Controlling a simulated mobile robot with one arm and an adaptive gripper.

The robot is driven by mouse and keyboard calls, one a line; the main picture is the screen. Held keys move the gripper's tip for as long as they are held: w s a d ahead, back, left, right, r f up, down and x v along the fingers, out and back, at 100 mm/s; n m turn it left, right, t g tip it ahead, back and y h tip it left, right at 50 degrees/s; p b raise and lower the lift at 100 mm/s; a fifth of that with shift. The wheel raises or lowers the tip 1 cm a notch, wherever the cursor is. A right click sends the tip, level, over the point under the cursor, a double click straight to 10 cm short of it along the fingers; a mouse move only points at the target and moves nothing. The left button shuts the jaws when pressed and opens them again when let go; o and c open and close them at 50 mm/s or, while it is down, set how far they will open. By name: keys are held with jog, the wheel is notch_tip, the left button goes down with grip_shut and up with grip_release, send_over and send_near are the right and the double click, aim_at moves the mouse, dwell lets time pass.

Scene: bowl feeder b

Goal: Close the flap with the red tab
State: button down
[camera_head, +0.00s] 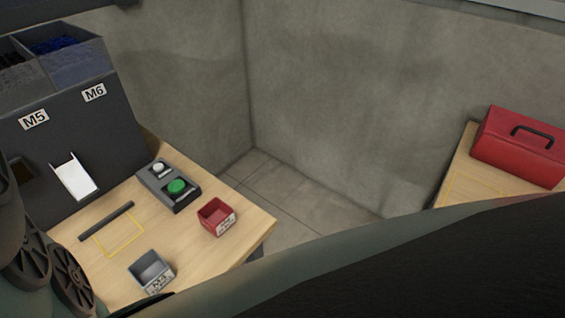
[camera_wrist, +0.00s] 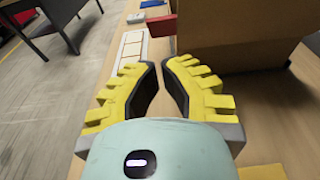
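No flap with a red tab can be made out in either view. The dark feeder (camera_head: 85,140) stands at the left in the head view, with labels M5 and M6. A white chute (camera_head: 74,178) sticks out below M6, and a dark opening shows below M5. My gripper (camera_wrist: 161,66) shows in the wrist view with yellow ribbed fingers. Its tips are apart with nothing between them, above a wooden surface. A brown box-like thing (camera_wrist: 232,60) stands just beyond the right finger. My gripper is not visible in the head view.
The table holds a button box (camera_head: 168,186), a red bin (camera_head: 216,217) and a grey bin (camera_head: 151,270). A red toolbox (camera_head: 515,150) sits on another table at right.

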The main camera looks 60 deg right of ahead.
jog(key=shift+a+r, duration=0.6)
jog(key=shift+a, duration=0.35)
jog(key=shift+r+p, duration=0.2)
jog(key=shift+p, duration=0.3)
jog(key=shift+a+r+h+p, duration=0.1)
jog(key=shift+h+p, duration=0.2)
jog(key=shift+p, duration=0.3)
